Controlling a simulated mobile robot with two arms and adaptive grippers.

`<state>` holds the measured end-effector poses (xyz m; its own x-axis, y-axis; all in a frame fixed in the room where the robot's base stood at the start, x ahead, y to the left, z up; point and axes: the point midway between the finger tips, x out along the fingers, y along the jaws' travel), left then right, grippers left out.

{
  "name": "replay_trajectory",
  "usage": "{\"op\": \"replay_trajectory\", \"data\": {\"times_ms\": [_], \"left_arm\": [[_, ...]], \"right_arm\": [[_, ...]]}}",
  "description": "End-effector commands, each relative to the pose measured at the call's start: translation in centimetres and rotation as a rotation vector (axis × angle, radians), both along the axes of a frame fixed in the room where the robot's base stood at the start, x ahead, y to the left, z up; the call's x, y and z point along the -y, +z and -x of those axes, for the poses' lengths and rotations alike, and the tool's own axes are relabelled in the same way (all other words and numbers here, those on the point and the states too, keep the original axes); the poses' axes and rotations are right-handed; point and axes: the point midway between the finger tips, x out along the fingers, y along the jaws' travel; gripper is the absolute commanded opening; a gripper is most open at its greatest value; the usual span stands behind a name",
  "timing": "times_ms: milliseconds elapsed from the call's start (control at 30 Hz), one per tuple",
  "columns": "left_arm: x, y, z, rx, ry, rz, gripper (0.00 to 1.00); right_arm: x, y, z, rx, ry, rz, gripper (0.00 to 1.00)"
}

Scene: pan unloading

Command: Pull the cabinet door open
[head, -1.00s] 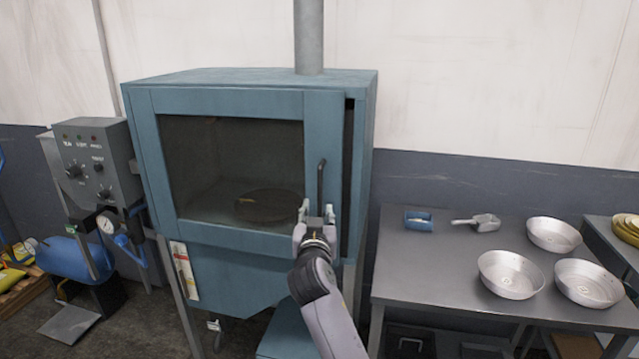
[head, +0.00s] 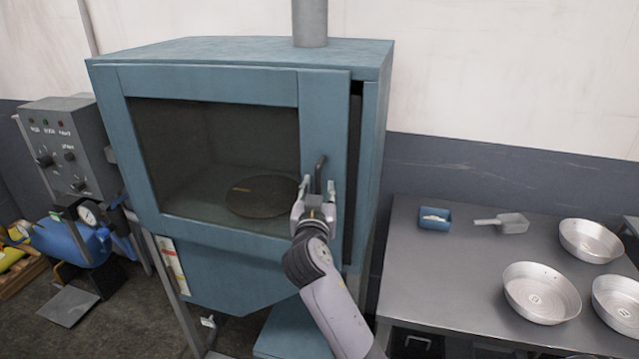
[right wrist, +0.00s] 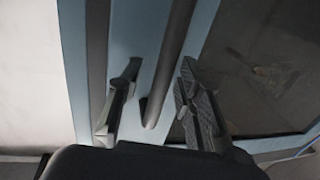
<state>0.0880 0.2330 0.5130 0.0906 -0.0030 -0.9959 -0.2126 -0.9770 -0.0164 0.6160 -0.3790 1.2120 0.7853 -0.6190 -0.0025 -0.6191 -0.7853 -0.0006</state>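The blue-green cabinet (head: 222,86) has a door with a large dark window. The dark upright handle (head: 320,170) is on the door's right side. A narrow dark gap (head: 354,150) runs along the door's right edge. My right gripper (head: 318,188) is at the handle's lower part. In the right wrist view my right gripper (right wrist: 158,85) has its two fingers apart, with the handle (right wrist: 173,55) between them and space visible on both sides. My left gripper is not in view.
A dark round plate (head: 262,196) lies inside the cabinet behind the glass. A metal table (head: 440,270) on the right holds several round pans (head: 541,292), a scoop (head: 505,222) and a blue container (head: 435,218). A grey control box (head: 65,140) stands on the left.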

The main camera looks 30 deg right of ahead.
Motion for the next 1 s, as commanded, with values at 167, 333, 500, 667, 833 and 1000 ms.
{"op": "replay_trajectory", "data": {"times_ms": [167,333,500,667,833,1000], "left_arm": [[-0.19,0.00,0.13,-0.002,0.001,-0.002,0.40],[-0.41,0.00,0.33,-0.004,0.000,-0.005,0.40],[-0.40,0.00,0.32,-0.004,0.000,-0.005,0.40],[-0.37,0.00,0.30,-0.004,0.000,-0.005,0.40],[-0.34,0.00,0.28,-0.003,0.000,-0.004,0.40],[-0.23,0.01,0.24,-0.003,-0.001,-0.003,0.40]], "right_arm": [[0.00,-0.02,0.02,0.000,0.000,0.000,0.33],[0.00,-0.02,0.01,-0.001,0.000,0.001,0.26],[0.01,-0.02,0.01,-0.001,0.000,0.001,0.15],[0.01,-0.02,0.01,-0.001,0.000,0.001,0.04],[0.01,0.00,0.01,-0.001,0.000,0.001,0.00],[0.01,0.02,0.01,0.001,0.000,0.001,0.00]]}}
